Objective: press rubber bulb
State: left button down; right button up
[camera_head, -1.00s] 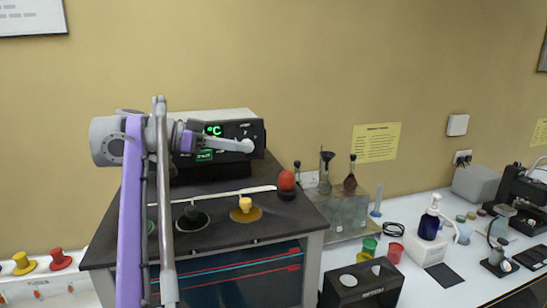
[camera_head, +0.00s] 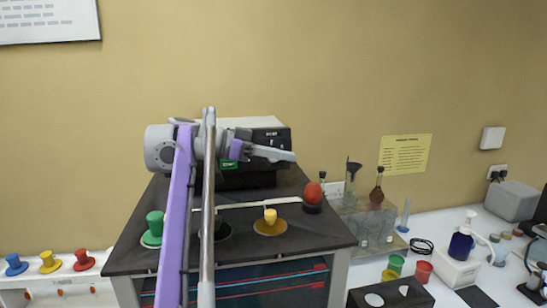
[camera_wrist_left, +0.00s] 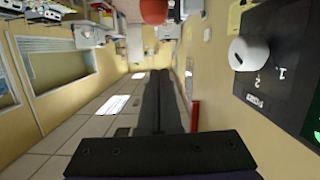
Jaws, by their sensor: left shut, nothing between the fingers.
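The red rubber bulb (camera_head: 313,192) sits on a dark base at the right edge of the black bench top. Its lower part also shows at the top edge of the left wrist view (camera_wrist_left: 154,10). My left gripper (camera_head: 291,156) is shut and empty, pointing right in front of the black instrument box. In the head view its tips are above and left of the bulb, apart from it. In the wrist view the shut fingers (camera_wrist_left: 159,78) point toward the bulb, with a gap between. My right gripper is not in view.
The black instrument box (camera_head: 275,138) stands close behind my left gripper; its white knob (camera_wrist_left: 249,54) shows in the wrist view. Green (camera_head: 154,226) and yellow (camera_head: 270,216) stoppers stand on the bench top (camera_head: 300,245). Flasks on a stand (camera_head: 376,185) are right of the bulb.

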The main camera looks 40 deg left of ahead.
pick_arm(q)
send_over(313, 193)
jog(key=a, duration=0.2)
jog(key=shift+w+a+f, duration=0.1)
jog(key=shift+w+f, duration=0.05)
jog(key=shift+f, duration=0.25)
jog(key=shift+w+a+f, duration=0.1)
jog(key=shift+f, duration=0.3)
notch_tip(313, 193, down, 3)
jog(key=shift+a+r+b, duration=0.1)
jog(key=shift+a+b, duration=0.05)
jog(key=shift+b, duration=0.3)
jog(key=shift+s+f, duration=0.35)
jog(key=shift+f, duration=0.15)
jog(key=shift+w, duration=0.1)
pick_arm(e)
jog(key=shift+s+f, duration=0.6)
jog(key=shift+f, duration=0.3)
pick_arm(q)
jog(key=shift+w, duration=0.15)
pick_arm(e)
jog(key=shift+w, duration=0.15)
